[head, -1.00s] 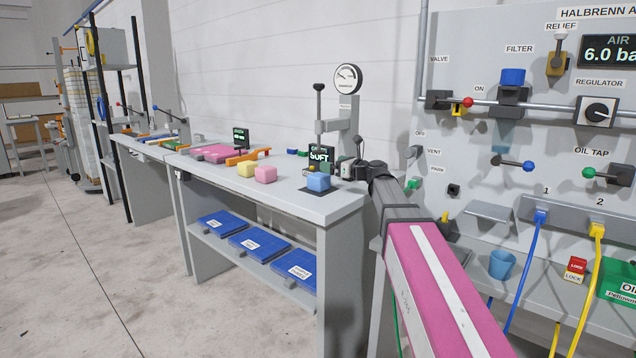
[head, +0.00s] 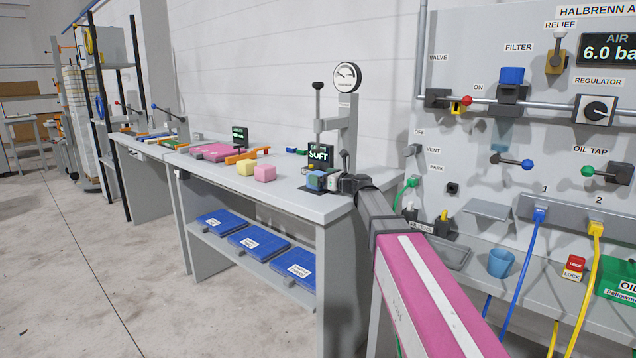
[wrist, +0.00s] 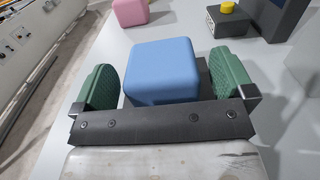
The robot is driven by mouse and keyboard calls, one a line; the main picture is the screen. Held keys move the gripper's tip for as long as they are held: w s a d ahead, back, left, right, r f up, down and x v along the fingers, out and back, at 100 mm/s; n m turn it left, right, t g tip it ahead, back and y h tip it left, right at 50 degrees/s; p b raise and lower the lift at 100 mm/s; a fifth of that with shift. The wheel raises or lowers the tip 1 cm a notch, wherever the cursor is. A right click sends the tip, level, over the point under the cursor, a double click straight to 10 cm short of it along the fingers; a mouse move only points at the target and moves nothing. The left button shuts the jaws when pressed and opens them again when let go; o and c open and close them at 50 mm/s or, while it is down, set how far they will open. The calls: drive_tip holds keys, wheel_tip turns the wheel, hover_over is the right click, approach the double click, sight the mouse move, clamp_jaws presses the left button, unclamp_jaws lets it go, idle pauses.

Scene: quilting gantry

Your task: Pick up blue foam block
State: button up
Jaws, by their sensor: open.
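The blue foam block (wrist: 163,70) sits on a dark plate on the bench, below the press beside the SOFT display. In the wrist view it lies between the two green pads of my gripper (wrist: 160,88). The jaws are open, with a small gap at the left pad and a wider one at the right. In the head view the blue block (head: 316,180) is partly hidden by my gripper (head: 322,181), which reaches in from the right at bench height.
A pink block (head: 265,173) and a yellow block (head: 246,168) stand left on the bench (head: 285,203). The pink one also shows in the wrist view (wrist: 130,12). The press with its round gauge (head: 346,77) stands close behind. The wall panel is at right.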

drive_tip(key=shift+x, duration=1.2)
drive_tip(key=shift+c, duration=0.3)
drive_tip(key=c, duration=0.9)
